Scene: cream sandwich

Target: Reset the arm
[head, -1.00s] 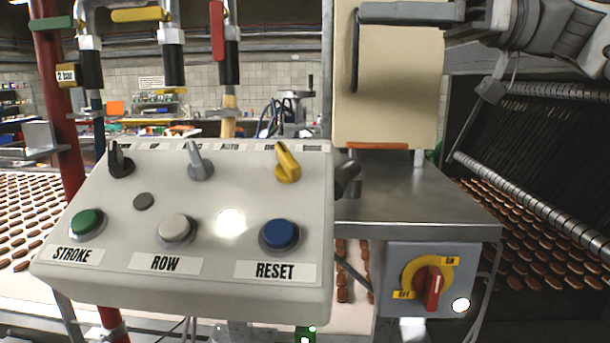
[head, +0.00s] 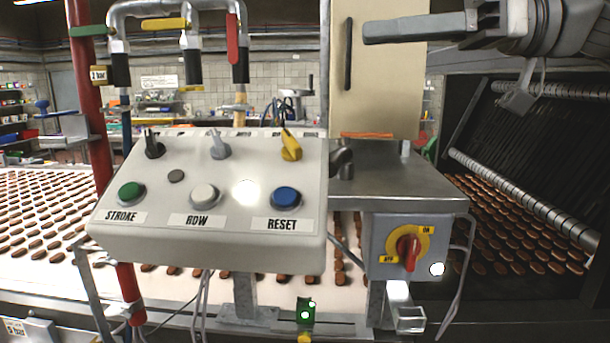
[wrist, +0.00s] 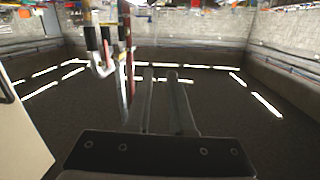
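My arm reaches in from the upper right of the head view. My gripper (head: 368,32) points left, in front of a beige upright panel (head: 378,90) with a dark handle. In the wrist view, the two fingers of my gripper (wrist: 160,73) are a little apart, with nothing seen between them. The grey control box (head: 215,240) stands to the lower left, apart from my gripper. It has a green STROKE button (head: 131,193), a white ROW button (head: 205,194) and a blue RESET button (head: 286,196).
Valves and pipes (head: 178,24) stand above the control box, with a red pipe (head: 92,150) at left. A red rotary switch (head: 408,250) sits below a metal shelf (head: 400,187). Belts of brown biscuits (head: 35,225) run behind. A dark slatted machine part (head: 540,130) fills the right.

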